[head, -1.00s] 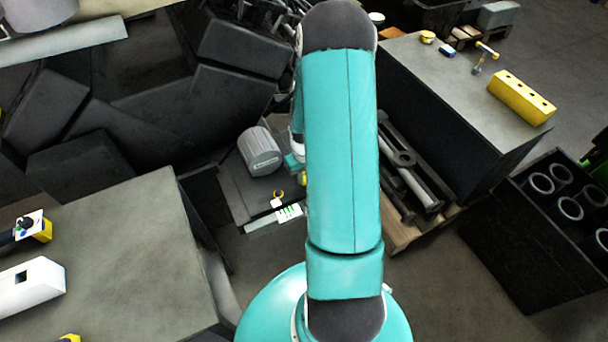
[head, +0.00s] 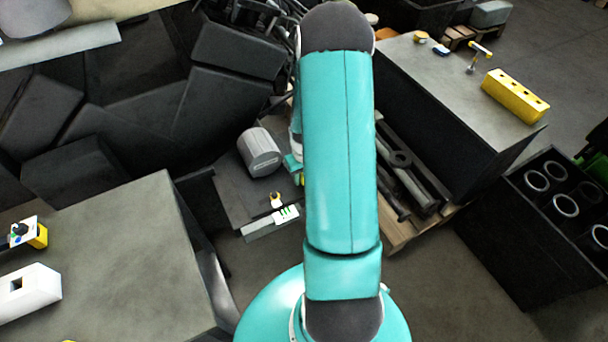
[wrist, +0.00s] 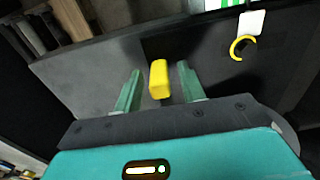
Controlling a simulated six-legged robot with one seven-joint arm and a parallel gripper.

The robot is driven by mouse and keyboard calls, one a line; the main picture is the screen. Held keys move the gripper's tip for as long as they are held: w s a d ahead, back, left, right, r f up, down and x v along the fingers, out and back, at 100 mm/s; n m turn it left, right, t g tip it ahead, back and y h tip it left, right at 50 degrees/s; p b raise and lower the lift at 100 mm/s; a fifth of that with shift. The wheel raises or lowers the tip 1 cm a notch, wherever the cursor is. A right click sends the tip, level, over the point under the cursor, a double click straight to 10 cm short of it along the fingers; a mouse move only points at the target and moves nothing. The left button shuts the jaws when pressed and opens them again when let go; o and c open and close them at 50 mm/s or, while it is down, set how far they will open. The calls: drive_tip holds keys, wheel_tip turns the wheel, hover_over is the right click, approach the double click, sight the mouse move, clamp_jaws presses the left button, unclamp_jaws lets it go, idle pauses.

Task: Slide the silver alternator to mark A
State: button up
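The silver alternator (head: 259,152), a ribbed grey cylinder, lies on a dark low plate (head: 232,198) left of my arm in the head view. My gripper (wrist: 159,88) is open in the wrist view, its two green fingers apart. A yellow block (wrist: 159,80) shows between the fingers with a gap on each side; I cannot tell whether it is between them or beyond them. A rounded grey edge (wrist: 287,132) at the right of the wrist view may be the alternator. My arm hides most of the gripper in the head view. I cannot make out a letter A.
A white tag with a yellow hook (wrist: 242,47) and a white card with green stripes (head: 286,214) are at the plate's front edge. Metal shafts (head: 405,172) lie on a pallet to the right. Benches stand at left (head: 120,250) and right (head: 460,100).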

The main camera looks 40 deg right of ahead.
drive_tip(key=shift+r, duration=0.1)
wheel_tip(320, 180, up, 14)
drive_tip(key=shift+f, duration=0.2)
idle(0.6)
